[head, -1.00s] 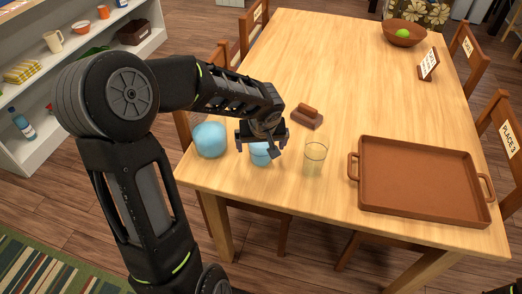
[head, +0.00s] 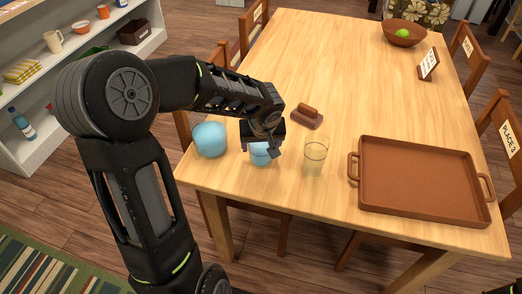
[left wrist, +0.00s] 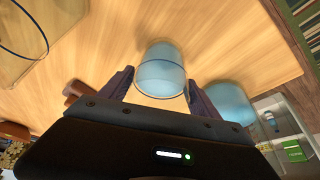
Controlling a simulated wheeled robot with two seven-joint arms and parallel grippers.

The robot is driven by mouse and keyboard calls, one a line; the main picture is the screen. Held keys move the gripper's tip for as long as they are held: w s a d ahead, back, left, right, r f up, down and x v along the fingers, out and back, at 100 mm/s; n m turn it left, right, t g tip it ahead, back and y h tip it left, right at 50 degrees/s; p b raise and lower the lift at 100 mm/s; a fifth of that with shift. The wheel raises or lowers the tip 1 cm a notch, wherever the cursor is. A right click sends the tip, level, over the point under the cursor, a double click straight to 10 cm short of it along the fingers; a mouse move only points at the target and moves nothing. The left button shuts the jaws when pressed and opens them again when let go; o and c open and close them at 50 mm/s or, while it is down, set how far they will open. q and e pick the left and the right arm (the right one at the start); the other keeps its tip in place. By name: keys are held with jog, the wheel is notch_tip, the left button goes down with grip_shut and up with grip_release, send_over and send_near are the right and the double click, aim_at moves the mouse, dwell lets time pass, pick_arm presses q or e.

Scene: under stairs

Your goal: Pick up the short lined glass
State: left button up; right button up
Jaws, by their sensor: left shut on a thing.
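A short, light-blue glass (head: 262,156) stands near the table's front-left edge. My left gripper (head: 262,146) comes down over it and is shut on it, with a finger on either side. The left wrist view shows the same blue glass (left wrist: 161,72), with a rim line around it, between the two fingers of my left gripper (left wrist: 158,88). The gripper hides part of the glass in the head view. My right gripper does not show.
A larger blue rounded vessel (head: 210,139) stands close to the left. A tall clear glass (head: 315,158) stands close to the right. A brown block-like thing (head: 307,116) lies behind, and a brown tray (head: 420,180) sits at right. The table's far middle is clear.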

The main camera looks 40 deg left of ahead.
pick_arm(q)
jog(key=c, duration=0.9)
jog(key=shift+r, duration=0.2)
jog(key=shift+r+p, duration=0.3)
jog(key=shift+r, duration=4.55)
jog(key=o, duration=1.3)
grip_shut()
jog(key=shift+f, duration=0.1)
